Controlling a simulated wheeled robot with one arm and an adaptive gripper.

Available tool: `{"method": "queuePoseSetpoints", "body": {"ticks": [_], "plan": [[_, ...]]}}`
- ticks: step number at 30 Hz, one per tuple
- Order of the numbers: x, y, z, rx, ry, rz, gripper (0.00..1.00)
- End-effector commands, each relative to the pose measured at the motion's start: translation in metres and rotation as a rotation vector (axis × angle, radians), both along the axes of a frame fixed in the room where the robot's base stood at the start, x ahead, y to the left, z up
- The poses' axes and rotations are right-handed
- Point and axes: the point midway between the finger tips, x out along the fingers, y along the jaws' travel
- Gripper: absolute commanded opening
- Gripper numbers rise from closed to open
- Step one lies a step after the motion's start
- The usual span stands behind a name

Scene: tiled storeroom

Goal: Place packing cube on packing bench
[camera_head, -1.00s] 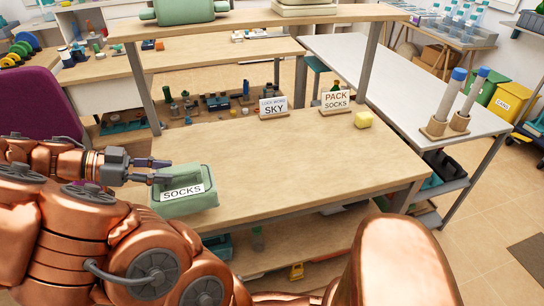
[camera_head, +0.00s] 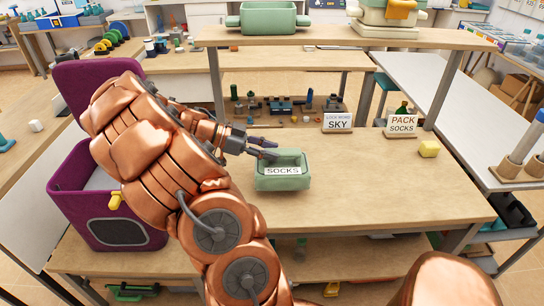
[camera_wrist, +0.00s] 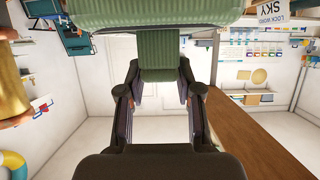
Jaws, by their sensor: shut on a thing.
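The packing cube (camera_head: 283,183) is a green box with a white SOCKS label on its front. It is over the left part of the wooden packing bench (camera_head: 375,190); I cannot tell whether its base touches the top. My gripper (camera_head: 268,149) reaches in from the left and is shut on the cube's top. In the wrist view the green ribbed cube (camera_wrist: 160,18) fills the top, with its strap (camera_wrist: 160,62) between my fingers. The cube looks upright.
Two signs, SKY (camera_head: 338,122) and PACK SOCKS (camera_head: 402,121), stand at the bench's back. A yellow block (camera_head: 429,149) lies at the right. A shelf (camera_head: 340,38) above holds a green case (camera_head: 268,18). A purple bin (camera_head: 100,200) stands left. The bench's middle is clear.

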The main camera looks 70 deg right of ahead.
Motion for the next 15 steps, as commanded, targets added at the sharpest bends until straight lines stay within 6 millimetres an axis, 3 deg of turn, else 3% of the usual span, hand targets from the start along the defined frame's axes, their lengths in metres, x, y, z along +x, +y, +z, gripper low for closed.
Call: {"method": "queuePoseSetpoints", "body": {"ticks": [3, 9, 15], "plan": [[-0.006, -0.012, 0.0, 0.001, 0.002, -0.001, 0.0], [-0.006, -0.011, -0.025, 0.002, 0.005, -0.001, 0.0], [-0.006, -0.011, -0.036, -0.001, 0.003, -0.001, 0.0]]}}
